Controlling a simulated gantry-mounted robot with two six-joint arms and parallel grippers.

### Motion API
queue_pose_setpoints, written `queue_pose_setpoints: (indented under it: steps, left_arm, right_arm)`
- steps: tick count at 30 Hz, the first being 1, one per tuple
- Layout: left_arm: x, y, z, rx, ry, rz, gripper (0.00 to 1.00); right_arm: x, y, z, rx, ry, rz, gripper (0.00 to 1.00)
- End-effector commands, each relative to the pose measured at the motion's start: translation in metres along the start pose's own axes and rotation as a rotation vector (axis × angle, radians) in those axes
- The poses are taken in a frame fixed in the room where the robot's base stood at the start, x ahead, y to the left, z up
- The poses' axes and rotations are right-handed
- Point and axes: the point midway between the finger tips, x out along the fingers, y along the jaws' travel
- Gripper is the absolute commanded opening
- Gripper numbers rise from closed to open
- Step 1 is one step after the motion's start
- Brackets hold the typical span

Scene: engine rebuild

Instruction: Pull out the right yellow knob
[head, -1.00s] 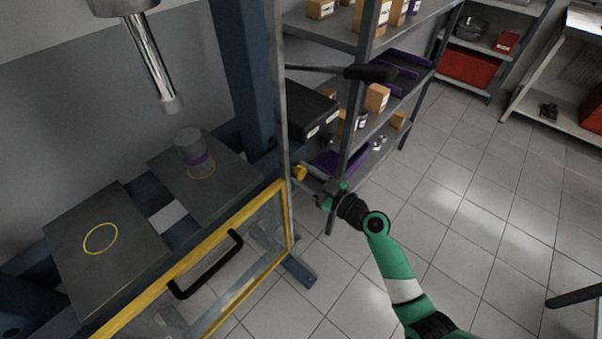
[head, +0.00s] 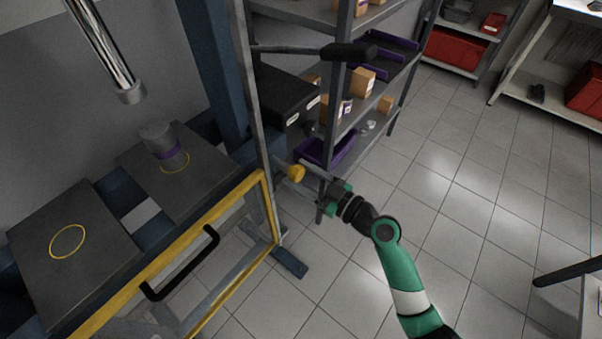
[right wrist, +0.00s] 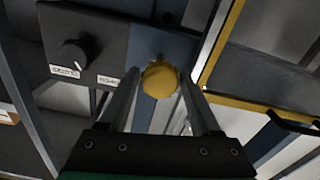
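The yellow knob (head: 296,172) stands at the side of the blue-grey press frame, just right of the upright post. It also shows in the right wrist view (right wrist: 160,80), in front of a blue panel. My right gripper (head: 300,177) reaches in from the right, with its two grey fingers apart on either side of the knob. In the right wrist view the fingers (right wrist: 162,85) flank the knob, and a narrow gap seems to show beside it. Whether either finger touches it is hard to tell. My left gripper is not in view.
A black box (head: 284,100) with a dial (right wrist: 73,54) and labels sits behind the knob. The yellow-edged guard (head: 160,268) with a black handle is to the left. Shelves (head: 345,75) with boxes and purple bins stand behind. Tiled floor (head: 450,190) is open at right.

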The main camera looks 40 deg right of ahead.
Motion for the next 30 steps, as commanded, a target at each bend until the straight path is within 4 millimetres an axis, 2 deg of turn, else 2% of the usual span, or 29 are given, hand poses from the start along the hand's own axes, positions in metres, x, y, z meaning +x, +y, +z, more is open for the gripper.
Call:
queue_pose_setpoints:
  steps: [6,10,21,25,30]
  left_arm:
    - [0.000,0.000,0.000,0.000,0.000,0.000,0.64]
    - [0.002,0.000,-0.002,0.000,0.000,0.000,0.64]
    - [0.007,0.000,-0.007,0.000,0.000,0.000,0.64]
    - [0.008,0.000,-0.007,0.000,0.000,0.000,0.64]
    - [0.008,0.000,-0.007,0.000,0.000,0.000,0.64]
  right_arm:
    - [-0.001,0.000,0.001,0.000,-0.002,0.000,0.64]
    - [-0.011,0.001,0.001,0.002,-0.003,0.001,0.64]
    - [-0.093,0.001,0.000,0.002,-0.003,0.005,0.64]
    - [-0.111,0.001,0.001,0.002,-0.003,0.003,0.64]
    - [-0.118,0.000,0.000,-0.001,-0.001,0.000,0.64]
